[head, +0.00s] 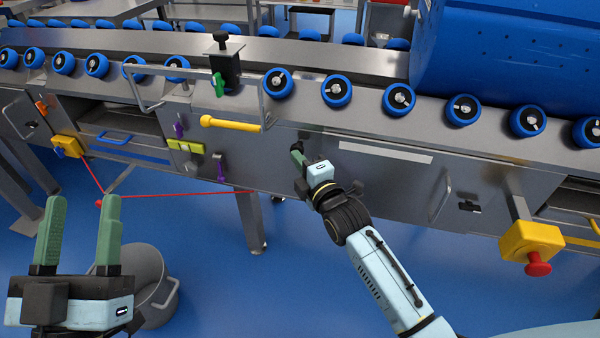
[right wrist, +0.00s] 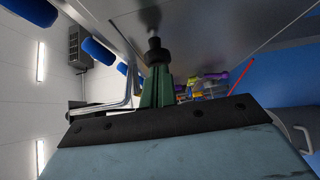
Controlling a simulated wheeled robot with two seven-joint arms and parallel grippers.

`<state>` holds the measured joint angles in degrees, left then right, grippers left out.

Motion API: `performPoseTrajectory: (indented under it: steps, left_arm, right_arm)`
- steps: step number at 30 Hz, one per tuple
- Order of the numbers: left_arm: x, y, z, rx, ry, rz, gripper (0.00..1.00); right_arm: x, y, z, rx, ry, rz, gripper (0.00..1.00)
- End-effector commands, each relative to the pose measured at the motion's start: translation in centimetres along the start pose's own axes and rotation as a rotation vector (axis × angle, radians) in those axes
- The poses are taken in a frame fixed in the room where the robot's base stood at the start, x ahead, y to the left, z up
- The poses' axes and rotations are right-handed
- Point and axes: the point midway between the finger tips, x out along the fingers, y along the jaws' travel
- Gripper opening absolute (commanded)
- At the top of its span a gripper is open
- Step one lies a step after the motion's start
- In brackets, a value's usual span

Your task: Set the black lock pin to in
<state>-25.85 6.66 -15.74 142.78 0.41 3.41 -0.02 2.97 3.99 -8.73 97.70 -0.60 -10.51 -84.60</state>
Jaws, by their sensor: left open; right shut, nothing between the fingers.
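The black lock pin shows in the right wrist view (right wrist: 155,45) as a black knob on a stem that stands out from the grey metal panel. In the head view only a small dark part of it (head: 297,146) shows on the front panel, largely hidden by my right fingers. My right gripper (head: 298,155) is shut with nothing between its green fingers. Its fingertips (right wrist: 162,70) are right at the knob's end; whether they touch it I cannot tell. My left gripper (head: 80,200) is open and empty at the lower left, away from the panel.
A yellow handle (head: 232,124), a green lever (head: 218,85) and a black block with a knob (head: 224,70) sit left of the pin. A red-button yellow box (head: 530,243) is at right. A red cord (head: 180,193) and grey bucket (head: 150,290) are lower left.

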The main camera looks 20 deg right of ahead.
Motion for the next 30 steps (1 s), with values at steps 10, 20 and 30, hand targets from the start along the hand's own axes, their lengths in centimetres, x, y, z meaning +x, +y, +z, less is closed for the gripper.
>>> performPoseTrajectory:
  steps: [10, 20, 30]
  left_arm:
    - [-0.3, -0.5, 3.0, 0.009, -0.235, -0.012, 0.52]
    - [-2.9, -1.7, 8.2, 0.024, -0.593, -0.041, 0.52]
    - [-7.8, -2.9, 11.9, 0.030, -0.959, -0.075, 0.52]
  right_arm:
    - [-0.9, 0.4, -1.6, -0.002, 0.001, 0.003, 0.00]
    - [-3.2, 0.2, -3.1, -0.002, 0.008, 0.001, 0.00]
    - [-6.9, 0.2, -3.1, -0.002, 0.009, 0.001, 0.00]
